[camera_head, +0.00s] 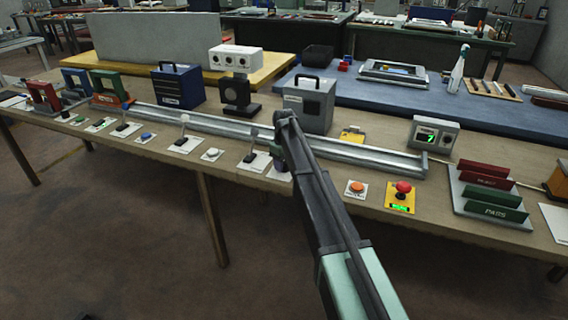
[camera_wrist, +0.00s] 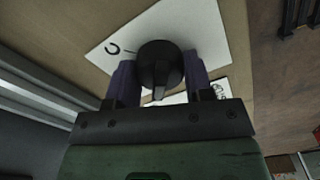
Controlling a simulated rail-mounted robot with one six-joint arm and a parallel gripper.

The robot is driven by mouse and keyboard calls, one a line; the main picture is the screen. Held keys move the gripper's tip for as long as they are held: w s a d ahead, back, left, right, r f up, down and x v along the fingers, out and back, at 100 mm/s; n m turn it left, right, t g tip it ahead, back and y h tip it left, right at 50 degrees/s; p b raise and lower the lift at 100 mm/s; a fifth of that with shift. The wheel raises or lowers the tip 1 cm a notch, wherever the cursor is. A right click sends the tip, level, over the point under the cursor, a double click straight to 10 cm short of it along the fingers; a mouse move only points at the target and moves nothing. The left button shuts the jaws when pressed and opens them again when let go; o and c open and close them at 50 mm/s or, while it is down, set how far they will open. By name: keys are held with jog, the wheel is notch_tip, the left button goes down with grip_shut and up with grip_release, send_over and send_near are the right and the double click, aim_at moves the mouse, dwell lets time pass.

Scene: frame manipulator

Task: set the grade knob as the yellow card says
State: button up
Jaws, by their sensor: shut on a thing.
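The grade knob (camera_wrist: 160,60) is a round black dial on a white plate (camera_wrist: 205,28), seen in the wrist view. A printed letter C and a short tick line show at its left. A pale pointer mark on the knob faces the gripper body, and any letter there is hidden. My gripper (camera_wrist: 160,80) has its two purple fingers closed on either side of the knob. In the head view my gripper (camera_head: 279,171) is low at the bench front, and my arm hides the knob. A small yellow card (camera_head: 352,134) lies behind the rail; its writing is too small to read.
A long metal rail (camera_head: 200,121) runs behind the controls. Right of my arm are an orange button (camera_head: 357,187), a red mushroom button (camera_head: 403,188) on a yellow plate, a display box reading 7 (camera_head: 434,134), and a red and green rack (camera_head: 490,195). Several small switches stand left.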

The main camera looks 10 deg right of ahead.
jog(key=o, duration=0.9)
jog(key=shift+r, duration=0.1)
notch_tip(320, 180, up, 11)
jog(key=p, duration=1.1)
jog(key=shift+f, duration=0.25)
